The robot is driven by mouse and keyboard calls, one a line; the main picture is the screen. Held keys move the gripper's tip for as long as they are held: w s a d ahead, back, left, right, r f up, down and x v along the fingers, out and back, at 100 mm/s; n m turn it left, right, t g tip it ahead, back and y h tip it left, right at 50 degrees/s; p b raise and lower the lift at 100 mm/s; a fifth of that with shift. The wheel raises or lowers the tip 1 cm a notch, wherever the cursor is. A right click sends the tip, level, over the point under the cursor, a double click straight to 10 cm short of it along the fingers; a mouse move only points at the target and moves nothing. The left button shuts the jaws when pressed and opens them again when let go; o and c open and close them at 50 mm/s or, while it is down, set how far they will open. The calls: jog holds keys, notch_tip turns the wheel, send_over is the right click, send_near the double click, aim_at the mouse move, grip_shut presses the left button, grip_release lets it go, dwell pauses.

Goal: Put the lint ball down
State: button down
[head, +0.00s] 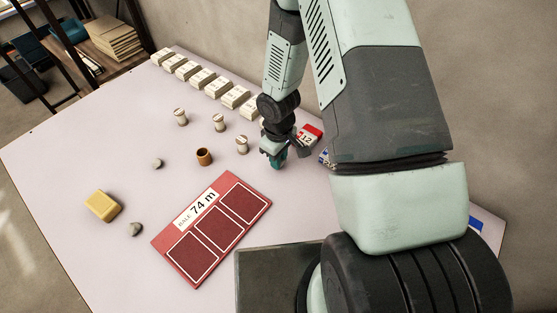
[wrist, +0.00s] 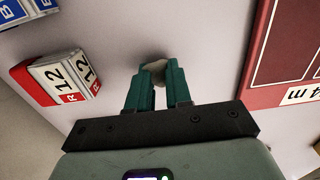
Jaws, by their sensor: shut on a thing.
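My gripper (wrist: 155,88) is shut on a pale grey lint ball (wrist: 156,64), which shows between and just beyond the teal fingertips in the wrist view. In the head view my gripper (head: 278,162) is low over the table (head: 110,130), right of the small brown cup and above the red board's top right corner. The lint ball is hidden there. I cannot tell whether it touches the table.
A red board (head: 192,283) marked "74 m" lies in front. Several white spools stand behind the brown cup (head: 204,157). A row of white boxes (head: 203,79) lines the back edge. A red-and-white "12" box (wrist: 62,77) is beside my gripper. A yellow block (head: 103,206) sits left.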

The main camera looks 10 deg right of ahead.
notch_tip(320, 180, up, 9)
jog(key=shift+r, duration=0.1)
jog(key=s+a, duration=0.5)
jog(key=a, duration=0.4)
send_over(215, 214)
notch_tip(215, 214, down, 4)
jog(key=shift+s+r, duration=0.1)
jog(key=shift+r, duration=0.05)
jog(key=shift+f, duration=2.45)
jog(key=c, duration=1)
grip_release()
jog(key=shift+f, duration=0.1)
jog(key=shift+c, duration=0.2)
